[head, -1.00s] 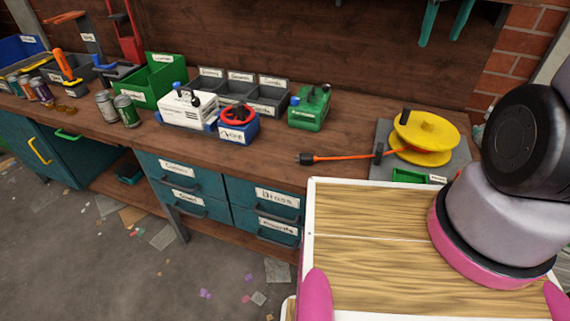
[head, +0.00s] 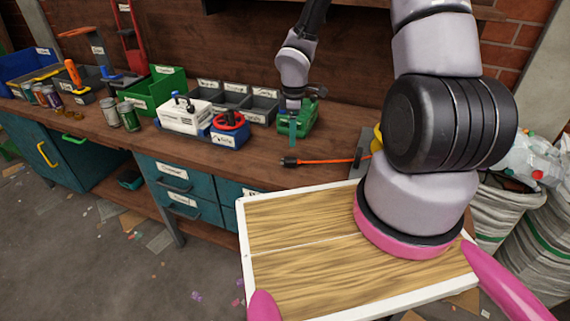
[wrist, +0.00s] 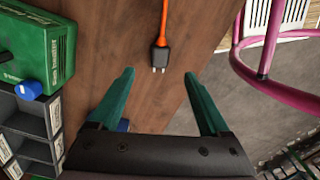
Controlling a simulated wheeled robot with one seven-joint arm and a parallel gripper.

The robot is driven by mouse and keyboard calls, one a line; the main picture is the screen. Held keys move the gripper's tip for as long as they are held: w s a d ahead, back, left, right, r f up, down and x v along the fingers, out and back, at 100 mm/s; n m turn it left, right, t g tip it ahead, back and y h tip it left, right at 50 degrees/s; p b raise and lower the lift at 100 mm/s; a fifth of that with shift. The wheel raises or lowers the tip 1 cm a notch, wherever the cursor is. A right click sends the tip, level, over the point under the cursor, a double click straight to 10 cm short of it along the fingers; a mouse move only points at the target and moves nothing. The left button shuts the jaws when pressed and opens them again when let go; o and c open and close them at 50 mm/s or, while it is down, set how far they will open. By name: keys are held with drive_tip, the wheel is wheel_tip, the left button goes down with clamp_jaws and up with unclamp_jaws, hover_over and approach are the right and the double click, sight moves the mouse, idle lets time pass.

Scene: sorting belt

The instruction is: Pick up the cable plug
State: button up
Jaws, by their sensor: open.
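The cable plug (head: 289,161) is black, on an orange cable (head: 328,161), and lies on the wooden workbench near its front edge. In the wrist view the plug (wrist: 159,55) lies with its prongs toward my gripper and the cable (wrist: 164,20) running away from it. My gripper (wrist: 159,78) has green fingers, is open and empty, and the plug shows just beyond the gap between the fingertips. In the head view my gripper (head: 293,131) hangs above the bench beside the plug. The far end of the cable is hidden behind my arm.
A green box (head: 307,112) stands behind the gripper, and a blue box with a red wheel (head: 229,131) is to the left. Grey bins (head: 236,101) stand at the back. A yellow reel (head: 377,137) is mostly hidden by my arm. Bare bench surrounds the plug.

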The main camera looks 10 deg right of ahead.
sight(293, 158)
wheel_tip(293, 158, down, 9)
drive_tip(key=shift+f, duration=0.2)
idle(0.3)
drive_tip(key=shift+c, duration=0.3)
clamp_jaws()
